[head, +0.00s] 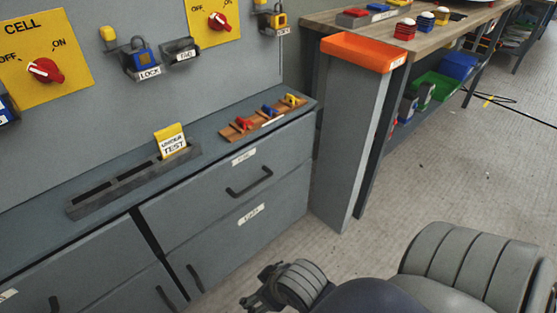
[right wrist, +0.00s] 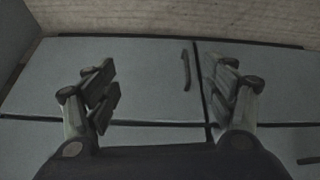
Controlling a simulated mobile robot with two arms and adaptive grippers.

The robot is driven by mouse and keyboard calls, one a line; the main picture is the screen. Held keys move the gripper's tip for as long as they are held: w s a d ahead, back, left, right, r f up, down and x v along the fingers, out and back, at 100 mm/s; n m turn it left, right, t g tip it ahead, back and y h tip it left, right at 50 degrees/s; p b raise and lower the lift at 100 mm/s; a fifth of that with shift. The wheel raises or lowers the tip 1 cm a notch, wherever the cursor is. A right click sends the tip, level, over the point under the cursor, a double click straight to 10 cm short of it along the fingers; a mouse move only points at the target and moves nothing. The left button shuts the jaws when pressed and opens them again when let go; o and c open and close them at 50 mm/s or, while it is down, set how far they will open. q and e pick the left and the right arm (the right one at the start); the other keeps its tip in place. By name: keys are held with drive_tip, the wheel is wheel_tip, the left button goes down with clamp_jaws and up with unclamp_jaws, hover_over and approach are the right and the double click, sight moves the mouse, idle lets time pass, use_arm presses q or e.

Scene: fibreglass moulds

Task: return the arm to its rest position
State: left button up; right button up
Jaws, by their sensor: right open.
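My right arm comes in from the lower right of the head view. My right gripper (head: 260,290) shows at the bottom edge, in front of the grey cabinet (head: 290,165), partly cut off and small. In the right wrist view my right gripper (right wrist: 162,88) has its two dark fingers wide apart, with nothing between them. Behind the fingers are grey cabinet fronts (right wrist: 150,75) with a dark handle (right wrist: 186,70). My left gripper is in neither view.
A grey post with an orange tray (head: 360,52) on top stands right of the cabinet. A workbench (head: 440,35) is behind it. On the cabinet top are a slotted holder with an "under test" card (head: 170,140) and a wooden rack (head: 262,120). Open floor (head: 460,180) lies to the right.

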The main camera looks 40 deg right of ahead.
drive_tip(key=s, duration=0.1)
drive_tip(key=s+f+g, duration=0.1)
drive_tip(key=s, duration=0.1)
drive_tip(key=s+f+g, duration=0.1)
drive_tip(key=s, duration=0.1)
drive_tip(key=shift+s, duration=0.15)
